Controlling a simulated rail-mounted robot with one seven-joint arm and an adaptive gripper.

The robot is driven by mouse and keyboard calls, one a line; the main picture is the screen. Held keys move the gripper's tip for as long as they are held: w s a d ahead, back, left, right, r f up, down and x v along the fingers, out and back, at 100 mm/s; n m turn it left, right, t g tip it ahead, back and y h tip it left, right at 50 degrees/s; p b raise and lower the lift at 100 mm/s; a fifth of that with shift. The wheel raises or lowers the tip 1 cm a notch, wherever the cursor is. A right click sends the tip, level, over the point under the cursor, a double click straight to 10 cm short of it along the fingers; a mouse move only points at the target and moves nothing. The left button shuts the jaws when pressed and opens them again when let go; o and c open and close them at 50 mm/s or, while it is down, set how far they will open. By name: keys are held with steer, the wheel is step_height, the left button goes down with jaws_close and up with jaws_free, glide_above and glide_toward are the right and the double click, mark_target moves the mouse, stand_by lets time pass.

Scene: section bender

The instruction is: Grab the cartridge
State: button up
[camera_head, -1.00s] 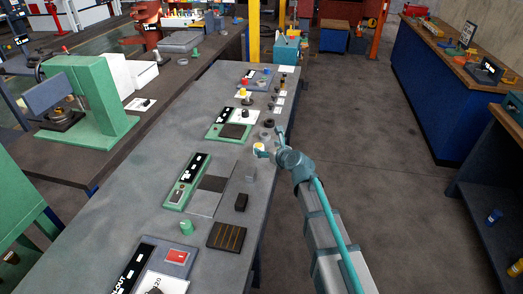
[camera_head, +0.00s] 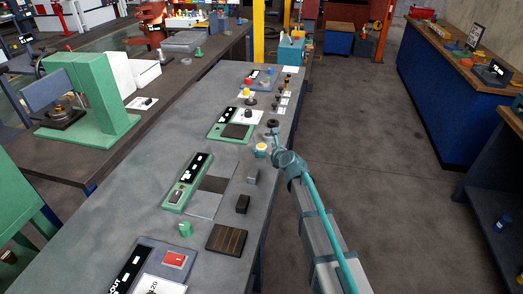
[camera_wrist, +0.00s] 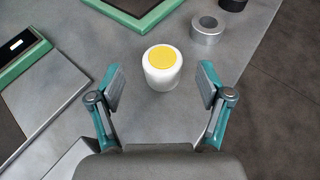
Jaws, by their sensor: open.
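The cartridge looks to be the white cylinder with a yellow top (camera_wrist: 162,67), standing upright on the grey bench (camera_wrist: 110,40). It also shows in the head view (camera_head: 261,149), near the bench's right edge. My gripper (camera_wrist: 155,88) is open and empty in the wrist view. Its two fingers stand left and right of the cylinder's near side, with a gap on each side and no contact that I see. In the head view my gripper (camera_head: 273,150) is just right of the cylinder, with the fingers partly hidden by the wrist.
A grey metal ring (camera_wrist: 206,31) stands close right of the cylinder, with a dark round part (camera_wrist: 233,3) behind it. A green-framed tray (camera_wrist: 135,12) lies behind to the left.

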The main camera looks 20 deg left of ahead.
mark_target(262, 146)
steer(key=p+x, duration=0.1)
steer(key=x, duration=0.3)
steer(key=shift+w+f, duration=0.15)
steer(key=shift+w, duration=0.1)
steer(key=shift+c, duration=0.2)
steer(key=c, duration=1.2)
steer(key=shift+c, duration=0.3)
steer(key=shift+r, duration=0.2)
